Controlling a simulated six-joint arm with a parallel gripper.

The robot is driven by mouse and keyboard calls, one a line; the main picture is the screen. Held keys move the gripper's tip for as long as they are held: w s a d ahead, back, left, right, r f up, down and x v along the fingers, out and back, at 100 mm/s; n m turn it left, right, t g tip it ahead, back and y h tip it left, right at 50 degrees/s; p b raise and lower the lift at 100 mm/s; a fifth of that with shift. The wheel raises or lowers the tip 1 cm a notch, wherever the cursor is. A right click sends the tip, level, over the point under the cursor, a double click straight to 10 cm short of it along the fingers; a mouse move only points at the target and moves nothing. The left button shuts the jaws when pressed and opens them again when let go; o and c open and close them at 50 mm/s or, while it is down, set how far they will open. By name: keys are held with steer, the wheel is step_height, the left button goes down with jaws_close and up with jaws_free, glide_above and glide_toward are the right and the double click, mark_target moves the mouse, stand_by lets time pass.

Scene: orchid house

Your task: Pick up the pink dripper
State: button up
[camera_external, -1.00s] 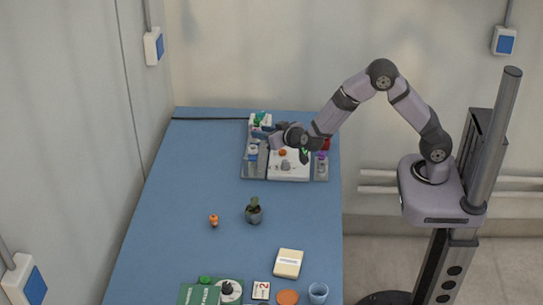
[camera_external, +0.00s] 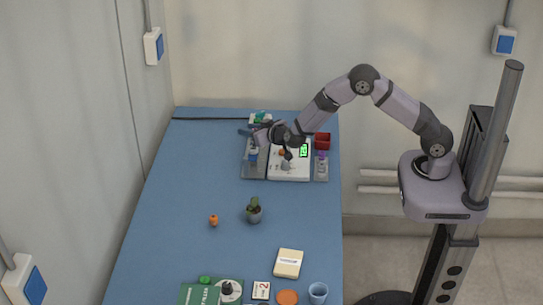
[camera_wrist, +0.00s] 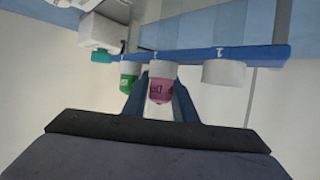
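The pink dripper (camera_wrist: 160,91) shows in the wrist view with a white cap or collar at its upper end, below a blue rack bar (camera_wrist: 205,53). My gripper (camera_wrist: 161,97) has one finger on each side of it. The fingers look open around the dripper; whether they touch it is hard to tell. In the external view my gripper (camera_external: 265,136) is at the far end of the blue table, and the pink dripper cannot be made out there.
A green dripper (camera_wrist: 128,82) hangs close beside the left finger. A white cap (camera_wrist: 224,73) is to the right. In the external view, a white scale (camera_external: 289,170) with a lit green display and a red container (camera_external: 322,141) stand nearby. A small potted plant (camera_external: 254,212) is farther forward.

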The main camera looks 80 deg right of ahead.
steer(key=shift+w+d+f, duration=0.15)
steer(key=shift+w+d, duration=0.1)
jaws_close()
step_height(320, 180, up, 10)
stand_by(0.7)
